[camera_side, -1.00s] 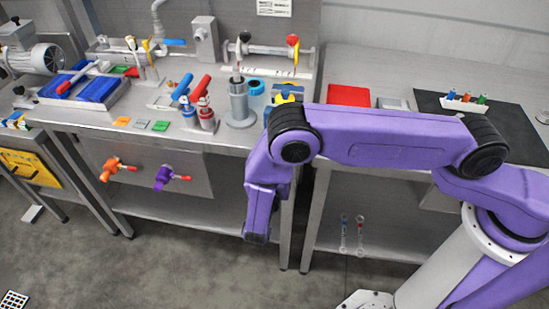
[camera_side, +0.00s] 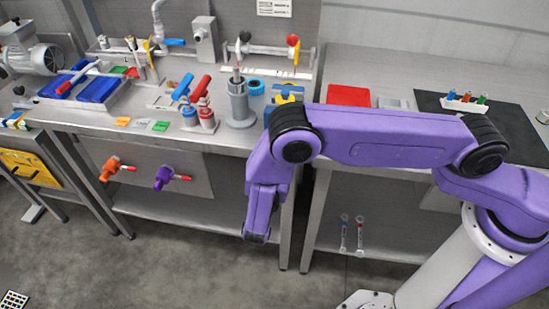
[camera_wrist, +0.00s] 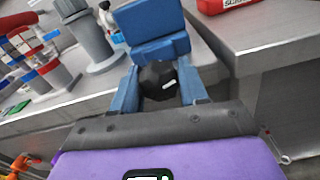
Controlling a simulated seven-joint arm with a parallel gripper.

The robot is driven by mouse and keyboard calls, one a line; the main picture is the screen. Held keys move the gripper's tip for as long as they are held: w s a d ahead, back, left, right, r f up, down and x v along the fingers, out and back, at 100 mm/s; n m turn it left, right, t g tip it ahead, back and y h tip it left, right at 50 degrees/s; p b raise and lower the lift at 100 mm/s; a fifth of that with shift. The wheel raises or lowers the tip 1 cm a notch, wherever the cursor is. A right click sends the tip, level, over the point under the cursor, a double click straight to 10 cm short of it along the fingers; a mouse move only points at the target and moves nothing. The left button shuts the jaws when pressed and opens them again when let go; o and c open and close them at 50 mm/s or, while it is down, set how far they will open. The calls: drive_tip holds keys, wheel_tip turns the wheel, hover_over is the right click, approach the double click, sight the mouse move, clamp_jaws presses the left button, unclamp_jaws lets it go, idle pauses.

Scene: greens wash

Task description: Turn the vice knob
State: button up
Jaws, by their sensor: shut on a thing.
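The vice knob (camera_wrist: 158,82) is dark, faceted and has a white mark. In the wrist view it sits between the two blue fingers of my gripper (camera_wrist: 160,88), which is shut on it. The blue vice body (camera_wrist: 152,32) rises just beyond the knob at the bench's front edge. In the side view a blue and yellow piece (camera_side: 286,93), likely the vice, shows above my purple arm. My arm hides the knob and the fingertips there.
A grey cylinder holder (camera_side: 240,105) and red and blue bottles (camera_side: 205,115) stand left of the vice. A red box (camera_side: 348,95) lies to the right on the neighbouring bench. Orange (camera_side: 113,168) and purple (camera_side: 165,177) valves stick out from the bench front.

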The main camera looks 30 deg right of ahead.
drive_tip(key=m, duration=0.4)
drive_tip(key=shift+m, duration=0.4)
drive_tip(key=shift+a+m, duration=0.1)
drive_tip(key=shift+m, duration=2.1)
drive_tip(key=o, duration=1)
drive_tip(key=shift+o, duration=0.2)
drive_tip(key=v, duration=1.7)
drive_tip(key=shift+s+a+r, duration=0.1)
drive_tip(key=shift+s+r, duration=0.05)
